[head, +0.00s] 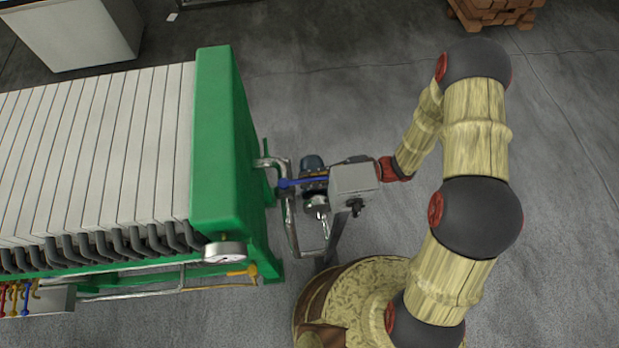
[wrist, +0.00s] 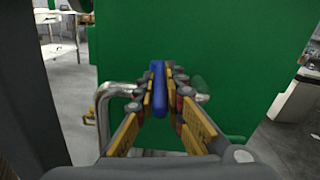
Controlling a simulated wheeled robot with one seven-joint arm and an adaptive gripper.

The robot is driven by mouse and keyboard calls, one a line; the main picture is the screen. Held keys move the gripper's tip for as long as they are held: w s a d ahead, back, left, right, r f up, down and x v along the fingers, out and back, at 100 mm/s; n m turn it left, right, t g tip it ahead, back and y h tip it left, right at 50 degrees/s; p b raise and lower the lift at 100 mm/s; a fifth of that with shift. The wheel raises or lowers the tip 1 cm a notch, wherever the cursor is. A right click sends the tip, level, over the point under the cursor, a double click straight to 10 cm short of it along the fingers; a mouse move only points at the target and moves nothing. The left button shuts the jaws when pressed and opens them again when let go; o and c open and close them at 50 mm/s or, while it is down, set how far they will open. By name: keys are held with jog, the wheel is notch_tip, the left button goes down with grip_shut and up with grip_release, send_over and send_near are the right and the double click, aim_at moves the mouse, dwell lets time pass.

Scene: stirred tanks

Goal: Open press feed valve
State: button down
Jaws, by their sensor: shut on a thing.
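The press feed valve shows as a blue lever handle (head: 290,183) beside the green end of the filter press, next to a bent silver pipe (head: 291,215). My gripper (wrist: 160,88) is shut on the blue lever, with its yellow-sided fingers on both sides of it in the wrist view. The lever (wrist: 158,95) stands upright in that picture, with the green plate (wrist: 200,50) behind it. In the head view my gripper (head: 312,181) reaches the lever from the right. The valve body is mostly hidden by the gripper and wrist.
The press's green end frame (head: 222,140) and white plates (head: 95,150) fill the left. A yellow handle (head: 243,271) sits low on the frame, and small coloured valves (head: 15,298) stand at bottom left. Floor is clear behind my arm.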

jog(key=shift+s+r+m+t+p, duration=0.1)
jog(key=shift+s+m+t+p, duration=0.15)
jog(key=shift+m+t+p, duration=0.4)
jog(key=shift+s+d+t+y, duration=0.1)
jog(key=shift+s+t+y, duration=0.15)
jog(key=shift+t, duration=0.5)
jog(key=c, duration=1.8)
grip_release()
jog(key=shift+c, duration=0.2)
jog(key=w+d, duration=0.1)
jog(key=d, duration=1.1)
